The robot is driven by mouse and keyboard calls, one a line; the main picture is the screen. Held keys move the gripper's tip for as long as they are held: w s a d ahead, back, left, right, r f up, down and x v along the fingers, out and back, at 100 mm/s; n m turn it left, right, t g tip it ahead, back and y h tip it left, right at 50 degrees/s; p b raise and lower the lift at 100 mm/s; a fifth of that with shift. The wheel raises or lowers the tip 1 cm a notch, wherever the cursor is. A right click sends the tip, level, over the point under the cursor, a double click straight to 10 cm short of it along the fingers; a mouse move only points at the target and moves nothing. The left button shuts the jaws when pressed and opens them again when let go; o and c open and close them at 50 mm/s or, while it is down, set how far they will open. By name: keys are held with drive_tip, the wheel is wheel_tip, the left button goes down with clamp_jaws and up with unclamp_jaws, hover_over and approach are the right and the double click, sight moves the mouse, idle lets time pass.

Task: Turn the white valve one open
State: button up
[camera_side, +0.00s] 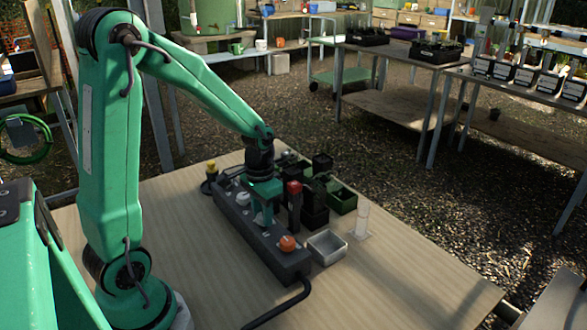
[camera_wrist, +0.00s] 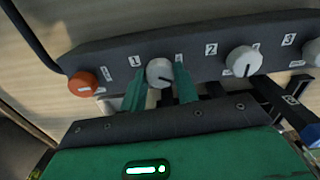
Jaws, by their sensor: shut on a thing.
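The white valve one (camera_wrist: 160,72) is a round white knob beside the label 1 on a dark manifold bar (camera_wrist: 110,52). A short dark mark on it points to the right in the wrist view. My gripper (camera_wrist: 160,84) has a green finger on each side of this knob and is shut on it. In the side view my gripper (camera_side: 262,218) reaches down to the bar (camera_side: 262,238), and its fingers mostly hide the knob. White valve two (camera_wrist: 243,61) stands by label 2, its mark pointing down in the wrist view. A third white knob (camera_wrist: 313,52) is cut by the right edge.
An orange knob (camera_side: 288,243) sits at the bar's near end, with a black hose beyond it. A metal tray (camera_side: 327,247), a clear tube (camera_side: 362,220), a red-topped black post (camera_side: 294,205) and dark green boxes (camera_side: 342,197) stand right of the bar. The table's front is clear.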

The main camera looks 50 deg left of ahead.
drive_tip(key=n, duration=0.6)
drive_tip(key=shift+r, duration=0.1)
idle(0.5)
drive_tip(key=o, duration=1)
drive_tip(key=shift+c, duration=0.2)
drive_tip(key=shift+r, duration=3.9)
